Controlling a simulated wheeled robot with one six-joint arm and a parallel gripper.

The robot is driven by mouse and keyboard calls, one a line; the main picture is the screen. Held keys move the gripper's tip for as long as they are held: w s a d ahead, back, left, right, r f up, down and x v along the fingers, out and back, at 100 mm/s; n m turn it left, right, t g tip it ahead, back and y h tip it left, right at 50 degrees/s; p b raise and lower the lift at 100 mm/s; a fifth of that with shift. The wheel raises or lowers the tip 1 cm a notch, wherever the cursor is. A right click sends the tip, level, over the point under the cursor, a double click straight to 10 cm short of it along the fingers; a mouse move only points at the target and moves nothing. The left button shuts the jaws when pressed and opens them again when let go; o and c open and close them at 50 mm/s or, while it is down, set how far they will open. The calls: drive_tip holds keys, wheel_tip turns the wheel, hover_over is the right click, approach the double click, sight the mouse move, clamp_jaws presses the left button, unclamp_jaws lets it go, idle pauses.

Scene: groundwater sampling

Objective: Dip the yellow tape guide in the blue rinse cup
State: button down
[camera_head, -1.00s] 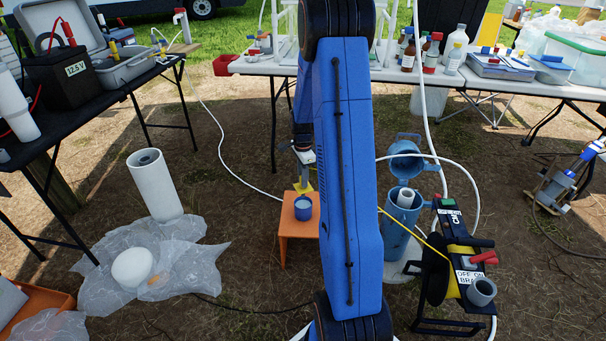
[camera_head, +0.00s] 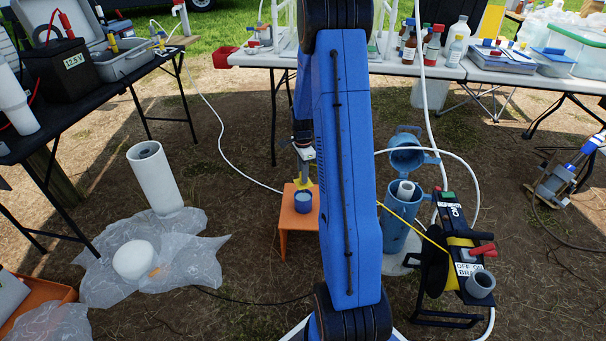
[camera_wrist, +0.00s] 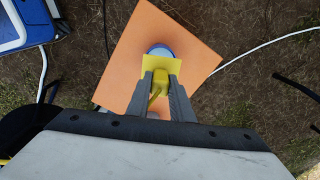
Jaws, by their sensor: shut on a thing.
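The blue rinse cup (camera_head: 303,202) stands upright on a small orange stand (camera_head: 287,230). My gripper (camera_head: 305,174) is just behind and above the cup in the head view, pointing down. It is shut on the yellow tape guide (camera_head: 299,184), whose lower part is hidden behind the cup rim. In the wrist view, the guide (camera_wrist: 160,66) sits between the fingertips (camera_wrist: 162,80) and covers much of the cup (camera_wrist: 159,47). The cup's rim shows past the guide's far edge. I cannot tell whether the guide touches the cup or liquid.
A blue flask-like vessel (camera_head: 397,228) and a reel with yellow tape (camera_head: 462,262) stand right of my arm; yellow tape (camera_head: 425,238) runs from the reel toward my arm. A white roll (camera_head: 156,181) stands on plastic sheeting at left. A white table (camera_head: 300,64) stands behind.

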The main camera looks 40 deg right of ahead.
drive_tip(key=shift+f, duration=3.05)
drive_tip(key=shift+r, duration=0.1)
